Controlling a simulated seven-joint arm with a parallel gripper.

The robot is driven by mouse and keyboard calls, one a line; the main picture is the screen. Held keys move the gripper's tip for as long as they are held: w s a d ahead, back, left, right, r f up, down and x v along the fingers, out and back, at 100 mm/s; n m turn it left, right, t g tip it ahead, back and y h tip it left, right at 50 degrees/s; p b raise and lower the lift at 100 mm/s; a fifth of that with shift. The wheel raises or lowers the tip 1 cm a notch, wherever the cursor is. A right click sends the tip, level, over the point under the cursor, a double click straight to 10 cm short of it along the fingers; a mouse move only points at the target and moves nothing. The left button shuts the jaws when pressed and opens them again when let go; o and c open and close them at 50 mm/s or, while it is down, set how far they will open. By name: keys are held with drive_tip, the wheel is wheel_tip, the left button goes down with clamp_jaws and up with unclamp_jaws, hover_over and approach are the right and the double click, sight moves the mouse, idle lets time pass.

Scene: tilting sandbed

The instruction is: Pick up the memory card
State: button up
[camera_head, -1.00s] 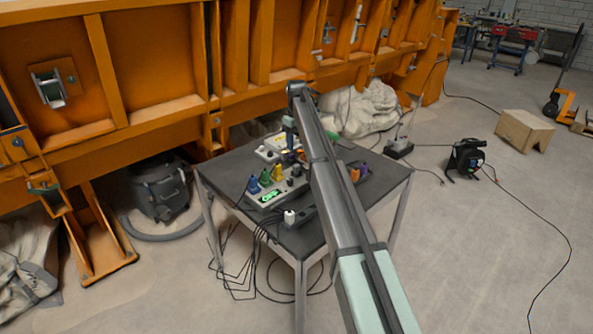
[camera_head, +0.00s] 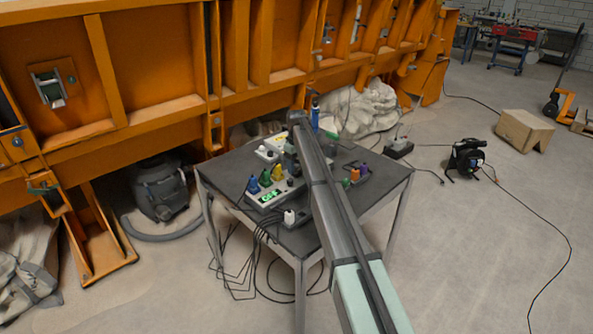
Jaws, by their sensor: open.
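I cannot make out the memory card; it is too small or hidden behind my arm or the items on the dark table (camera_head: 228,172). My arm reaches from the lower right over the table. My gripper (camera_head: 290,160) hangs below the arm's far end, above the middle of the table among the devices. It is small and partly hidden against dark items. It is open, and I see nothing held in it.
A light panel with a green display (camera_head: 269,196) and a row of blue, green and yellow plugs (camera_head: 265,178) stands left of my arm. A blue bottle (camera_head: 315,113) shows behind. The table's left corner is bare.

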clamp_jaws()
idle(0.5)
